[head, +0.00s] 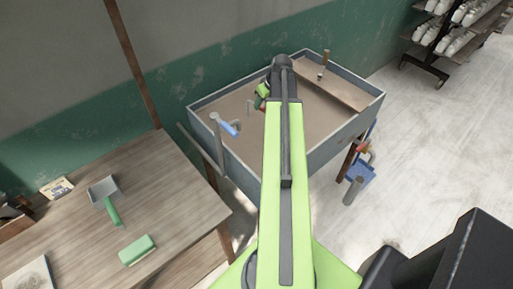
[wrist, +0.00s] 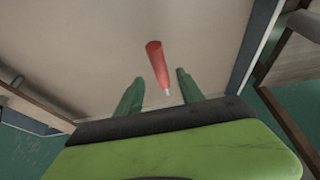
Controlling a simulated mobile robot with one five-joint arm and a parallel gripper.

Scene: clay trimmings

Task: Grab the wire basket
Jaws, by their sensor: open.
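I cannot make out a wire basket in either view. My gripper (wrist: 160,76) shows two green fingers in the wrist view, spread apart and empty. A red-handled tool (wrist: 156,62) with a pale metal tip shows ahead of and between them, over the tray's brown floor. I cannot tell its distance from the fingers. In the head view my arm reaches over the grey-walled tray table (head: 335,138) and hides most of the gripper and the tray's middle.
The tray also holds a blue-handled tool (head: 229,128) and a brown board (head: 335,87). A wooden table (head: 175,185) at left bears a dustpan (head: 103,190) and green brush (head: 137,250). A blue object (head: 362,172) is low beside the tray. Pale floor at right is open.

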